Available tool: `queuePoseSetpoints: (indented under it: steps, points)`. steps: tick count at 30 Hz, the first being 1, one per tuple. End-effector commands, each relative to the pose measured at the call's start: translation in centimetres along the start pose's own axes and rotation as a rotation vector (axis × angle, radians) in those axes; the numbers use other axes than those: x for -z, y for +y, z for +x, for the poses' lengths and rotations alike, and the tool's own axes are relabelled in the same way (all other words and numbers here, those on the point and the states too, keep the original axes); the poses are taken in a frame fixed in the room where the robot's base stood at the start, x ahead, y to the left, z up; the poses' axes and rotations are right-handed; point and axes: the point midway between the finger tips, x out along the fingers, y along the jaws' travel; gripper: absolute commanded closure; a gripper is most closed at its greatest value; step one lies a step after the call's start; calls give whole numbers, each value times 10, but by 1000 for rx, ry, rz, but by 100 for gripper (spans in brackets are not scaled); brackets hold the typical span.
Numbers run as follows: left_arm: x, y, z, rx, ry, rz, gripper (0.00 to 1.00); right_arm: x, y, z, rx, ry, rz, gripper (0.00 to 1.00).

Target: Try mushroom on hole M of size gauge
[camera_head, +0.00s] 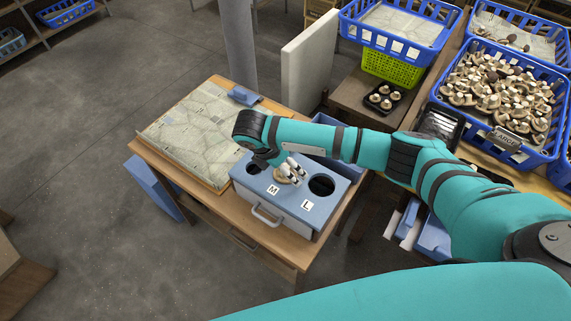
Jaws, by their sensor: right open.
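The size gauge (264,190) is a grey box with a blue top on the wooden table. Its hole L (322,185) is open and dark at the right, and another dark hole shows at the left, partly behind my right gripper. A pale mushroom (283,177) is at hole M, just behind the M label (273,190). My right gripper (296,172) is open, its fingers close beside the mushroom. I cannot tell whether they touch it or how deep it sits, as the gripper partly hides it. My left gripper is not in view.
A patterned board (190,135) covers the table's left part, with a blue block (243,95) at its back edge. A blue crate of mushrooms (550,155) is at right, near a black tray with several mushrooms (371,99). A white panel (312,62) stands behind.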

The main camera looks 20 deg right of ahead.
Motion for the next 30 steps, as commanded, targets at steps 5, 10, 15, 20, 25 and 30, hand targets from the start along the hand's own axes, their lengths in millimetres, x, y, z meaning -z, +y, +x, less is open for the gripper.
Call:
queuePoseSetpoints:
  steps: [5, 10, 15, 20, 25, 30]
  points:
    - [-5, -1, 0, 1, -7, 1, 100, 0, 1, -9, -1, 1, 0, 12]
    - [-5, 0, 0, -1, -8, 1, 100, 0, 1, -41, -5, 1, -2, 12]
    - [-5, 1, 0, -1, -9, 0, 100, 0, 1, -78, -5, 1, -1, 12]
    - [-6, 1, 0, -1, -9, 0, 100, -1, 2, -106, -7, -2, -1, 12]
    - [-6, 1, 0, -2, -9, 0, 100, -1, 1, -118, -2, -2, 0, 12]
    - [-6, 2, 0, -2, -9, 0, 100, 0, 0, -120, 1, 0, 0, 12]
